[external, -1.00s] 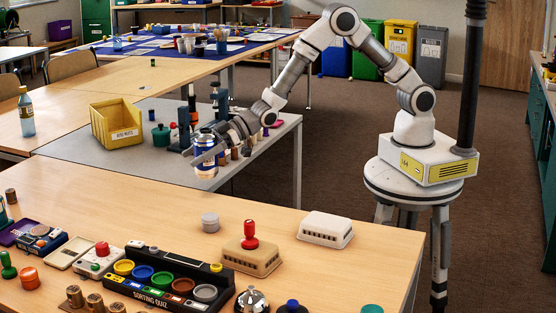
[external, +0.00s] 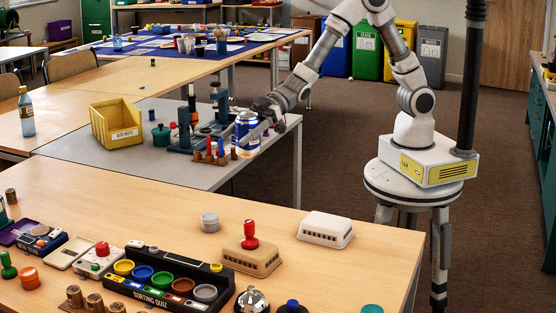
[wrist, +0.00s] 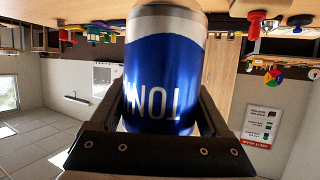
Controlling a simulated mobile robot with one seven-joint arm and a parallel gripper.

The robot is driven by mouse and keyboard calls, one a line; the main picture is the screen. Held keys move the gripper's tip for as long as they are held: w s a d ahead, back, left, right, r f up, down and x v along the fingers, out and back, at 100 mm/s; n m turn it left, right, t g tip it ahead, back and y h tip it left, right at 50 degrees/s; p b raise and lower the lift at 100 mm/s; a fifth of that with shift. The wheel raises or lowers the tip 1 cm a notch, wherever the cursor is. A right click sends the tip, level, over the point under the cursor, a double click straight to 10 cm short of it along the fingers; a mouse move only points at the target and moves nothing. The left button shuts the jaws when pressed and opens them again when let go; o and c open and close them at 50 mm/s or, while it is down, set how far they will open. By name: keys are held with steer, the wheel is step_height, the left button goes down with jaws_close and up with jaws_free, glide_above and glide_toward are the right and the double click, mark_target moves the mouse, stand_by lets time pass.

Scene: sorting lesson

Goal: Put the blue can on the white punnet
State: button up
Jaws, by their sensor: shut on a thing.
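The blue can (external: 246,142), with a silver rim, is held upright between the fingers of my gripper (external: 250,125), near the right side of the grey table. In the wrist view the can (wrist: 165,75) fills the middle, with a dark finger on each side and white lettering on it. The white punnet (external: 326,230) lies upside down on the front wooden table, slotted sides showing, with nothing on top. It is below and to the right of the can in the external view, well apart from it.
A beige slotted box (external: 265,263) with a red-handled stamp on it stands left of the punnet. A black sorting quiz rack (external: 165,278) stands in front. Bare wood surrounds the punnet.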

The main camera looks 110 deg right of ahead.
steer(key=s+a+r+n+g+y+b, duration=0.15)
steer(key=s+a+n+y, duration=0.25)
steer(key=s+a, duration=0.85)
steer(key=b, duration=0.8)
glide_above(322, 225)
steer(key=shift+g, duration=0.45)
steer(key=shift+f, duration=5.55)
steer(key=shift+f+b, duration=0.2)
steer(key=shift+b, duration=0.1)
steer(key=o, duration=1.1)
steer(key=shift+o, duration=0.2)
steer(key=shift+r, duration=0.1)
